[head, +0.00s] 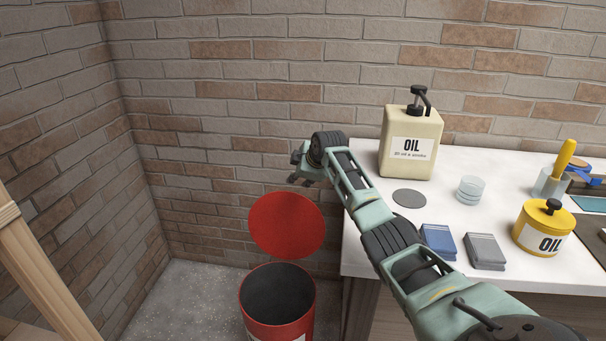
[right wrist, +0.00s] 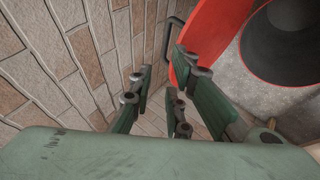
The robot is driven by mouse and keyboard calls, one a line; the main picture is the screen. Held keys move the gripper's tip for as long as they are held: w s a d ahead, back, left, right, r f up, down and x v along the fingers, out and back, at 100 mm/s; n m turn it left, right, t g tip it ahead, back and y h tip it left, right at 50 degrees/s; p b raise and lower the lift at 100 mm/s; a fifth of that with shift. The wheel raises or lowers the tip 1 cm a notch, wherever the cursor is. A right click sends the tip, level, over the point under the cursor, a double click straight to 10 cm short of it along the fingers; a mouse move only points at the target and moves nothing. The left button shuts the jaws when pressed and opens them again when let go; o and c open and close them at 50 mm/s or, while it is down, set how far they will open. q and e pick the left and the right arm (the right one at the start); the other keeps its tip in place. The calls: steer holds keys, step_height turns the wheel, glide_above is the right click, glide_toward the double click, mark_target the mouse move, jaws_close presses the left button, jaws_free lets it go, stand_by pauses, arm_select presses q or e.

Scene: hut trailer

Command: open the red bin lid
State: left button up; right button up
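The red bin (head: 278,303) stands on the floor left of the white counter, with its dark inside exposed. Its round red lid (head: 287,225) is raised and stands tilted up behind the opening. In the right wrist view the lid (right wrist: 208,40) has a dark handle (right wrist: 172,38) on its outer face. My right gripper (head: 301,168) is above the lid, close to the brick wall. In the right wrist view its fingers (right wrist: 163,104) are spread, with nothing between them. They look near the lid's edge and handle; contact is unclear. My left gripper is not in view.
The white counter (head: 362,255) holds an oil dispenser (head: 411,143), a yellow oil can (head: 543,228), blue (head: 438,241) and grey (head: 485,251) blocks, and clear discs (head: 470,190). Brick walls close off the back and left. A wooden frame (head: 40,280) stands at left. The floor left of the bin is clear.

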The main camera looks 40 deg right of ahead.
steer(key=shift+v, duration=1.45)
steer(key=shift+d+r, duration=0.1)
steer(key=shift+r, duration=0.05)
